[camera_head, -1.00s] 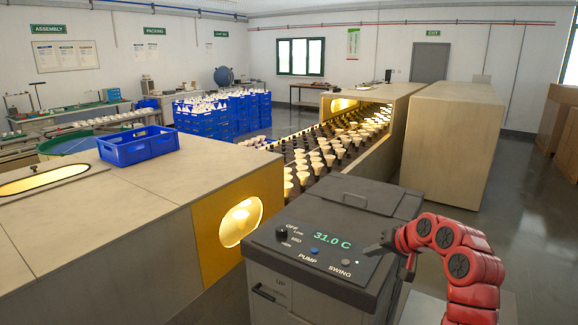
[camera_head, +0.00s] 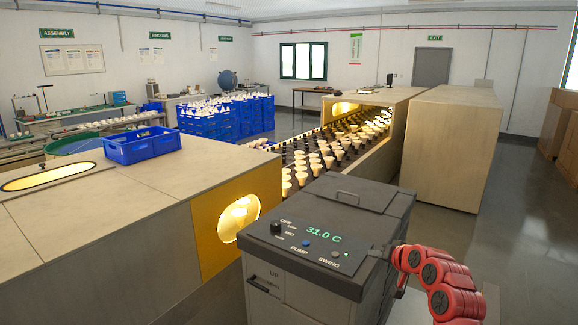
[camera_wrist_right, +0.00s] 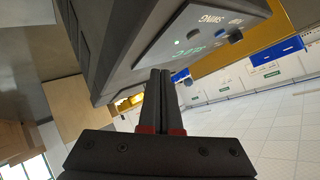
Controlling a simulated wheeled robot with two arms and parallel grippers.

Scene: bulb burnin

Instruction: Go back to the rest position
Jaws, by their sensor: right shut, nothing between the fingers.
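My right gripper (camera_head: 381,252) is at the right end of the control panel (camera_head: 318,238) on the grey machine, in the head view. The red links of my right arm come in from the lower right. In the right wrist view the gripper's two dark fingers (camera_wrist_right: 159,100) are together with nothing between them. The panel also shows there, tilted, near the upper middle (camera_wrist_right: 205,40). The head view does not settle whether the fingertips touch the machine. My left gripper is not in either view.
The grey machine (camera_head: 370,230) has a knob, buttons and a 31.0 C display. Behind it, a conveyor of bulbs (camera_head: 330,150) runs into a beige tunnel (camera_head: 375,103). A blue crate (camera_head: 142,145) sits on the left housing (camera_head: 100,215). Open floor (camera_head: 535,210) lies at the right.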

